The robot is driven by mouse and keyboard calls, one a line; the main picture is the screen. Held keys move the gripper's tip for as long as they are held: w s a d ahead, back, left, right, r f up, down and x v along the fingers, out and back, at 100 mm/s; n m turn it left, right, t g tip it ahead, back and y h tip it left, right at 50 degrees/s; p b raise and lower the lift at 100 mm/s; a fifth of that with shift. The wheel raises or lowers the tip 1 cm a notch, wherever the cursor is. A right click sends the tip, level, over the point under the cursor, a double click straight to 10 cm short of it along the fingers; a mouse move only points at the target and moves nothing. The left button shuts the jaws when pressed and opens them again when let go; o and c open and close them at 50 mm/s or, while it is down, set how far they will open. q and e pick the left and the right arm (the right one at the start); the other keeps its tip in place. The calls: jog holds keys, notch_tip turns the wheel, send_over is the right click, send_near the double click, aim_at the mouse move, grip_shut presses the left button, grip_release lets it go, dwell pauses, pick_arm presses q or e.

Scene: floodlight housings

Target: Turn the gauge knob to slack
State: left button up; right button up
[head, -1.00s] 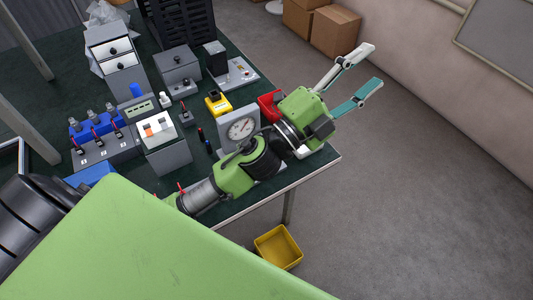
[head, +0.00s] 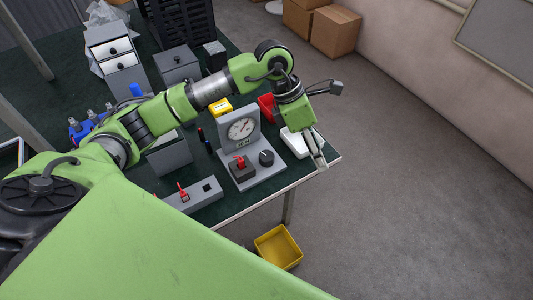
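The gauge unit (head: 253,116) stands near the table's right edge, with a round white dial (head: 241,128) on its upright panel. A black round knob (head: 266,158) sits on its base, beside a red switch (head: 239,163) on a dark block. The knob is in clear view, but its markings are too small to read. My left gripper (head: 319,158) is to the right of the knob, apart from it, over the table's right corner. Its fingers point down the picture and overlap, so their gap does not show. No object shows in them. My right gripper is not in view.
A white tray (head: 291,143) lies under the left gripper. A red bin (head: 266,105) and a yellow block (head: 220,107) stand behind the gauge. A grey switch box (head: 207,187) is at the front edge. A yellow bin (head: 278,247) is on the floor.

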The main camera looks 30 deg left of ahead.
aim_at(266, 155)
pick_arm(q)
jog(key=w+a+y, duration=0.2)
jog(key=a+y, duration=0.4)
jog(key=a, duration=0.9)
jog(key=shift+n, duration=0.4)
jog(key=f+p, duration=0.1)
jog(key=f, duration=0.5)
jog(key=f+p, duration=0.1)
jog(key=f, duration=0.6)
jog(key=shift+s+d+p, duration=0.2)
jog(key=shift+p, duration=0.2)
jog(key=c, duration=1.1)
